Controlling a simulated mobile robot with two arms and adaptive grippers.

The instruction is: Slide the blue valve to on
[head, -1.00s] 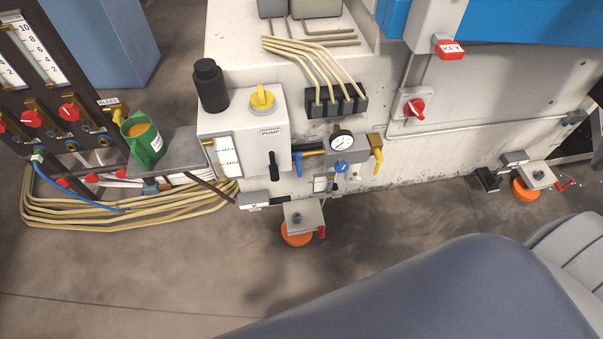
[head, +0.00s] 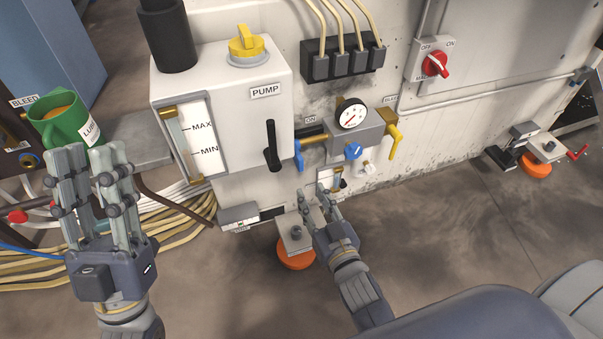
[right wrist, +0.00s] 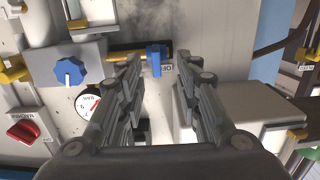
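The blue valve lever (head: 298,155) hangs down from a brass pipe between the white pump box and the grey gauge block; an ON label sits above the pipe. In the right wrist view the blue lever (right wrist: 155,60) shows beyond and between my finger tips, beside a small label that I cannot read surely. My right gripper (head: 320,200) is open and empty, below and slightly right of the lever in the head view, and apart from it. It also shows in the right wrist view (right wrist: 160,78).
A pump box (head: 222,100) with a black handle (head: 271,147) stands left of the valve. The gauge block (head: 357,135) carries a blue knob (head: 353,151) and a yellow lever (head: 394,140) on the right. A green cup (head: 70,122) stands at the left. An orange foot (head: 295,255) is below.

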